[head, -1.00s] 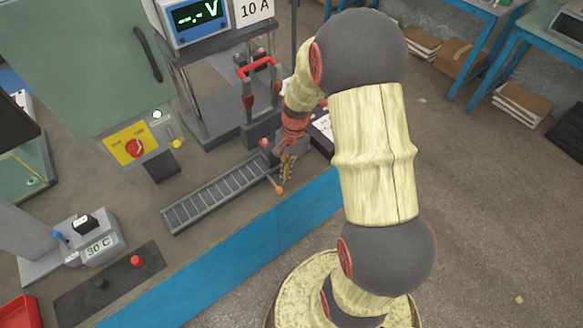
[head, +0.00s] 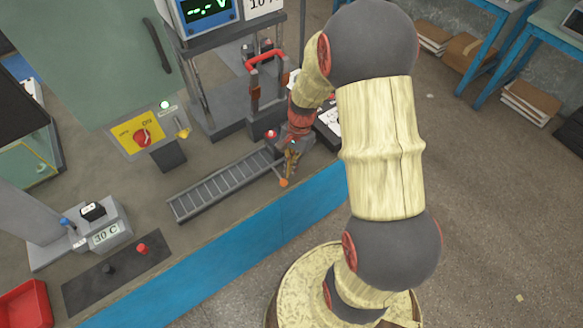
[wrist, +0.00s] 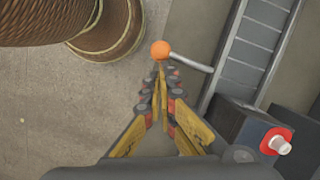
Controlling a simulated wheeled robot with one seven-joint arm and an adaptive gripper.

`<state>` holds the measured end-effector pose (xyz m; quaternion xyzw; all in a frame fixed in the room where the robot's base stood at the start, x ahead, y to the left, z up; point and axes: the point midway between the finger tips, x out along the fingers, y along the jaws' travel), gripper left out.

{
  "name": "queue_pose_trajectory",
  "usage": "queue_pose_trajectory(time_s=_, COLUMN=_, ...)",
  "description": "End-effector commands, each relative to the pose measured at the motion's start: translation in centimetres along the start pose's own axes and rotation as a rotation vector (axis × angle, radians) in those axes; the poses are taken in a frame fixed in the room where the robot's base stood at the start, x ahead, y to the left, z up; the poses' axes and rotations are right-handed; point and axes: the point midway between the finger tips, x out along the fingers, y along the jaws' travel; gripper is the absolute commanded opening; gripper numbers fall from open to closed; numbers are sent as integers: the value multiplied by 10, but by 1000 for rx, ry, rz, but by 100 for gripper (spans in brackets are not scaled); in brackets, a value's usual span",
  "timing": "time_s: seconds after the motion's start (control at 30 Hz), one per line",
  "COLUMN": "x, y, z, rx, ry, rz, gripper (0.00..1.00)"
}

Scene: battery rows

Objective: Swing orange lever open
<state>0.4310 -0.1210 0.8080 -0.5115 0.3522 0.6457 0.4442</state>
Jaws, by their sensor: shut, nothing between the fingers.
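The orange lever knob (wrist: 160,50) sits at the end of a short grey rod (wrist: 190,63) beside the slatted rack. In the wrist view the knob lies just past my gripper's fingertips. It also shows as a small orange ball in the head view (head: 284,183), at the rack's right end. My gripper (wrist: 160,72) is shut and empty, with its tips right at the knob. Whether they touch it I cannot tell. In the head view my gripper (head: 290,168) is small and points down over the bench at the rack's end.
The slatted rack (head: 222,186) runs left from the lever. A grey block with a red button (wrist: 277,141) stands close to my gripper's right in the wrist view. A press-like frame with a red handle (head: 266,58) stands behind. The bench's blue front edge (head: 230,255) is near.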

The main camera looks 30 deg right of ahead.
Motion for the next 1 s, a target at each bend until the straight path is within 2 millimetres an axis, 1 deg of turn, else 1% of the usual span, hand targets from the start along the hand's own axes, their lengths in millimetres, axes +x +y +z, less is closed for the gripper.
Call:
queue_pose_trajectory(time_s=0.27, x=0, y=0, z=4, rx=49, ry=0, rz=-12, gripper=0)
queue_pose_trajectory(time_s=0.47, x=0, y=2, z=10, rx=126, ry=-1, rz=-27, gripper=0)
queue_pose_trajectory(time_s=0.67, x=1, y=1, z=21, rx=268, ry=-1, rz=-60, gripper=0)
queue_pose_trajectory(time_s=1.0, x=6, y=-5, z=43, rx=584, ry=-1, rz=-134, gripper=0)
